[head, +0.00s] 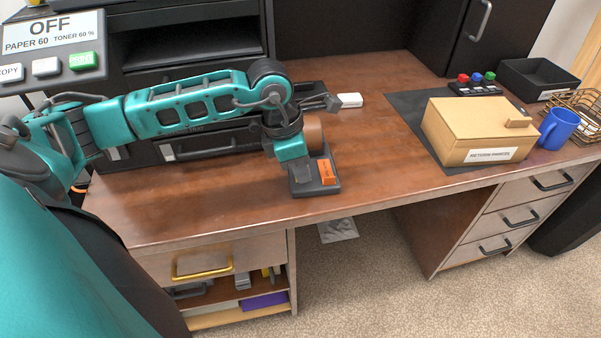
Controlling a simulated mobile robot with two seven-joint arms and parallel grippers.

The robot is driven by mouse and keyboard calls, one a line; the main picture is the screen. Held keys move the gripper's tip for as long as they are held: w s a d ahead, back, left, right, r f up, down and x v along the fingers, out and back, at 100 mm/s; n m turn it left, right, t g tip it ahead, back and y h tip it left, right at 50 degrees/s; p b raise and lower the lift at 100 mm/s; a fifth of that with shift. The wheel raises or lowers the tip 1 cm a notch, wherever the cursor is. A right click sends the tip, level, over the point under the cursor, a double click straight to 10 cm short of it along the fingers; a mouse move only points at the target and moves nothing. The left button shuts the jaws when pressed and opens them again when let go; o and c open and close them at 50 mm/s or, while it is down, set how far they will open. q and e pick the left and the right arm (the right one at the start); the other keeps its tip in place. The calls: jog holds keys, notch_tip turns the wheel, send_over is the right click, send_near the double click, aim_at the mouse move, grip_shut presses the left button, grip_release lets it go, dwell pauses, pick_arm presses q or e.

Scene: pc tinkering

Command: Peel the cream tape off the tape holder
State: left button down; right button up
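The tape holder (329,188) has a dark, flat base standing near the front edge of the wooden desk. An orange block (327,172) is on its right side. A brown, rounded roll (314,132) shows behind my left gripper at the holder's back. I cannot make out a separate cream tape end. My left gripper (303,174) points down over the left part of the holder, and its fingers overlap the base in the picture. Whether they touch, or are open or shut, I cannot tell. My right gripper is not in view.
A closed cardboard box (468,132) labelled "RETURN PARCEL" sits on a dark mat (408,107) at right. A small white object (349,100) lies behind the holder. The desk between holder and box is clear.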

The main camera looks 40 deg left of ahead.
pick_arm(q)
jog(key=shift+d+r, duration=0.1)
jog(key=shift+r, duration=0.25)
dwell(0.3)
jog(key=shift+r+p, duration=1.85)
jog(key=shift+r, duration=0.7)
